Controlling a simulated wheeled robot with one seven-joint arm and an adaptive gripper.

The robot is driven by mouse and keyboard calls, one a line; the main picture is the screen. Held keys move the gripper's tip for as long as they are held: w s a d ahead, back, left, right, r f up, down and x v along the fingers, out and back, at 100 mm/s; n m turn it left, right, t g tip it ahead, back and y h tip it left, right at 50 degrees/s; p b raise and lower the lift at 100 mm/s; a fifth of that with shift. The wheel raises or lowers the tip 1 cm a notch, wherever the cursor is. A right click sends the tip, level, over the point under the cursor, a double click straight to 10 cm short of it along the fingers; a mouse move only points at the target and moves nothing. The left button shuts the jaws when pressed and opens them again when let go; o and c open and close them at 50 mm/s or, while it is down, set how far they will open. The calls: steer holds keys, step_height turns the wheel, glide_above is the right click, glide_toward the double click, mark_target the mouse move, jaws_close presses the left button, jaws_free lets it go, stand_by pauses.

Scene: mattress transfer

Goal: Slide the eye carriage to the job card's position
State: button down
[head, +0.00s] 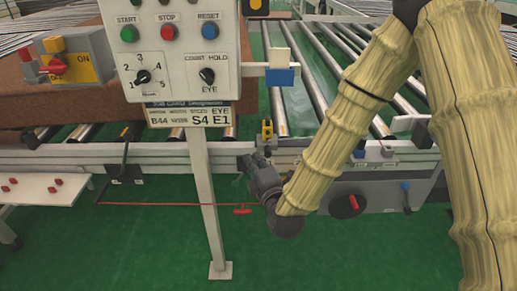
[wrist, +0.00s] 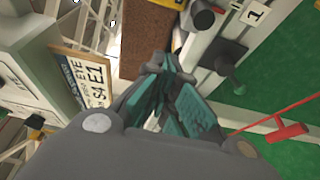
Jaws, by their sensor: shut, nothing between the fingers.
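The job card (head: 187,115) hangs under the control panel and reads S4 E1; it also shows in the wrist view (wrist: 85,75). A dark block (head: 125,174) sits on the front rail, left of the post. A dark block with a stem and round knob (wrist: 228,58) shows in the wrist view near a "1" label (wrist: 255,14). It may be the eye carriage, but I cannot be certain. My gripper (head: 248,167) is just right of the post, in front of the rail. Its teal fingers (wrist: 171,70) are shut and empty, apart from the block.
The panel post (head: 205,195) stands close to the left of my gripper. A red cord with a red handle (head: 242,211) runs low in front of it. A yellow bracket (head: 267,131) is on the rail behind.

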mark_target(260, 141)
steer(key=w, duration=0.9)
steer(key=shift+w+d, duration=0.2)
steer(key=shift+d, duration=0.2)
steer(key=shift+s, duration=0.1)
stand_by(0.6)
steer(key=shift+d+f, duration=0.1)
steer(key=shift+d, duration=0.5)
steer(key=shift+r+p, duration=0.2)
steer(key=shift+p, duration=0.1)
